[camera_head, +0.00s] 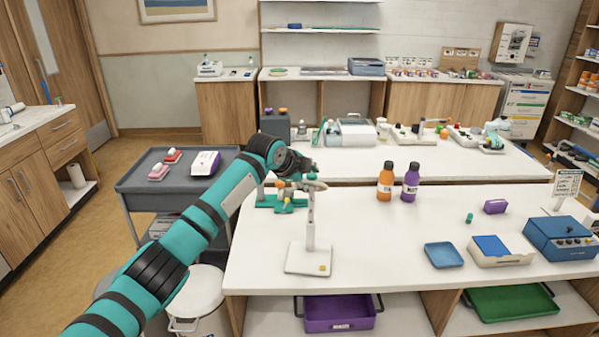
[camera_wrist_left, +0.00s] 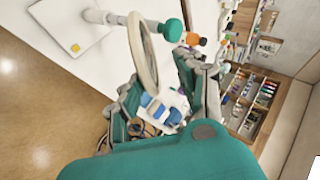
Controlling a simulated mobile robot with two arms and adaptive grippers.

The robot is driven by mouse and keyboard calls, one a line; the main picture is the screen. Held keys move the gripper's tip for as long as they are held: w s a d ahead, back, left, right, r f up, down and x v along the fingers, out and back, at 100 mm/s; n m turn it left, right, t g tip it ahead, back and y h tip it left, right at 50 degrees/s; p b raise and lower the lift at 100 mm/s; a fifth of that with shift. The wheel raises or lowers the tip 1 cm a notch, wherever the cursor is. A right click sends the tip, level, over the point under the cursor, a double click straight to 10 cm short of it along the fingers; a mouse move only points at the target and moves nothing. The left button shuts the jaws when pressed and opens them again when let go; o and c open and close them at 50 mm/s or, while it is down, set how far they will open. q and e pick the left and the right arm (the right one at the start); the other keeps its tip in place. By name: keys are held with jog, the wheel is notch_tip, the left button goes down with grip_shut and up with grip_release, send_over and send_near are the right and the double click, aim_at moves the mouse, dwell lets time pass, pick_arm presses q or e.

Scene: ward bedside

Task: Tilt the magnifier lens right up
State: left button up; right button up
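The magnifier stands on the near white table, with a white square base (camera_head: 308,259) and a thin upright post (camera_head: 311,222). Its round lens (camera_head: 302,185) sits at the post's top, partly hidden by my gripper and looking nearly flat. In the left wrist view the lens ring (camera_wrist_left: 143,52) appears almost edge-on, with a green knob (camera_wrist_left: 172,30) beside it. My left gripper (camera_head: 305,168) is at the lens. In the left wrist view its fingers (camera_wrist_left: 160,95) are spread apart, with the ring's end near the gap; I cannot tell whether they touch. My right gripper is out of view.
A green fixture (camera_head: 282,204) stands just behind the magnifier. An orange bottle (camera_head: 385,185) and a purple bottle (camera_head: 410,184) stand to the right. A blue tray (camera_head: 444,255) and a blue box (camera_head: 560,238) are farther right. The tabletop between magnifier and tray is clear.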

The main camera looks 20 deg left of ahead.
pick_arm(q)
jog(key=v, duration=0.6)
